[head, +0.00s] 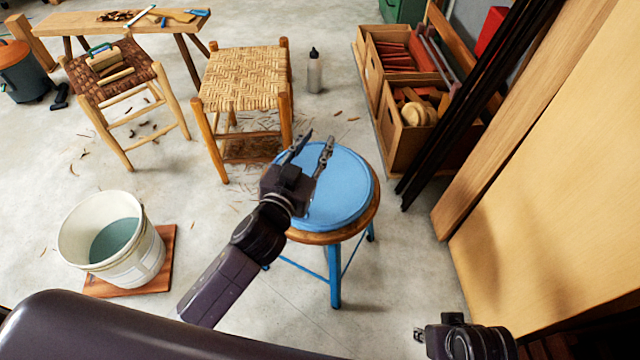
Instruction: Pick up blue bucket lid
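The blue bucket lid (340,190) is a round blue disc lying flat on the wooden seat of a stool (334,234) with blue legs. My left gripper (314,146) reaches in over the left part of the lid. Its two fingers are spread apart with nothing between them, and it hides part of the lid's left side. I cannot tell whether the fingers touch the lid. My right gripper (420,335) is at the bottom right, away from the stool, and its fingers are too small and cut off to judge.
A white bucket (138,262) with bluish liquid stands on a reddish board (165,277) at left. Woven stools (245,80) stand behind, with a bottle (314,75) nearby. Wooden crates (402,140), dark poles and leaning boards (560,200) bound the right side. Floor around the blue-legged stool is mostly clear.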

